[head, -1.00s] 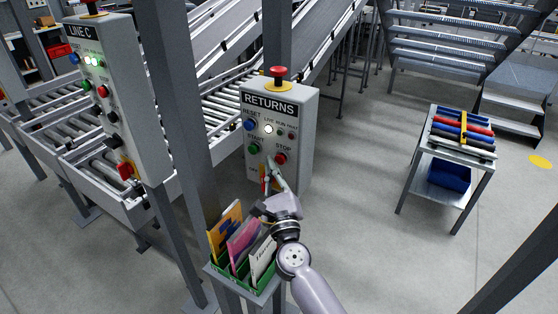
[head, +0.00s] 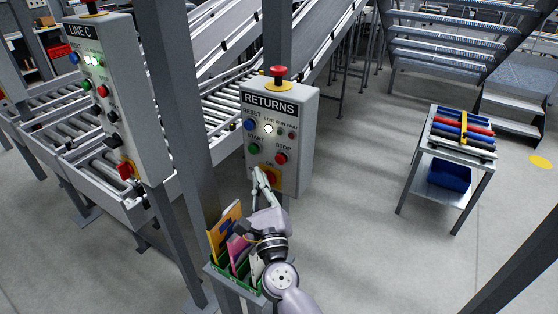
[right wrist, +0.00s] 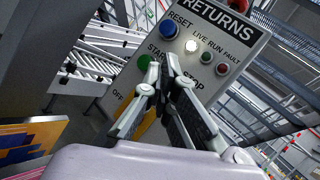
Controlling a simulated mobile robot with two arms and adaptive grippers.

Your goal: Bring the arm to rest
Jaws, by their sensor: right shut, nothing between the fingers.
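My right gripper (head: 259,180) is shut and empty, just in front of the lower part of the grey RETURNS control box (head: 304,128). In the right wrist view its fingers (right wrist: 163,72) meet over the lower part of the box face and hide part of it. I cannot tell whether the fingers touch the box. A white lamp (head: 268,129) is lit on the box. My left gripper is not in view.
A green holder with several folders (head: 225,232) stands beside and partly behind my right wrist. A cart (head: 444,185) stands at the right, with open floor between.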

